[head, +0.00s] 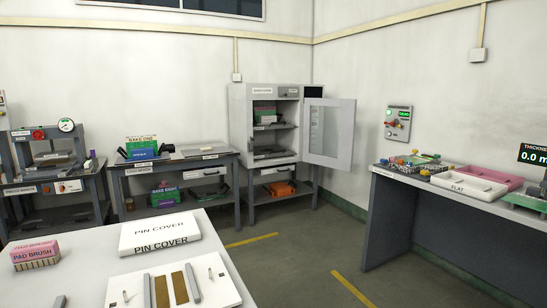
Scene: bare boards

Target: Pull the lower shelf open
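A grey cabinet (237,128) stands against the back wall on a bench. Its door (344,133) is swung open to the right. Inside are two shelves. The upper shelf (284,126) has a green and dark item above it. The lower shelf (285,152) lies near the cabinet floor with a dark flat item at its left. Both shelves appear to sit inside the cabinet; small details are hard to make out. My gripper is not in view.
A white table in front holds a pin cover (160,234), a white plate (214,285) and a pad brush box (36,256). A grey bench (395,215) stands at right. A press (47,160) stands at left. Floor (290,255) between tables is clear.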

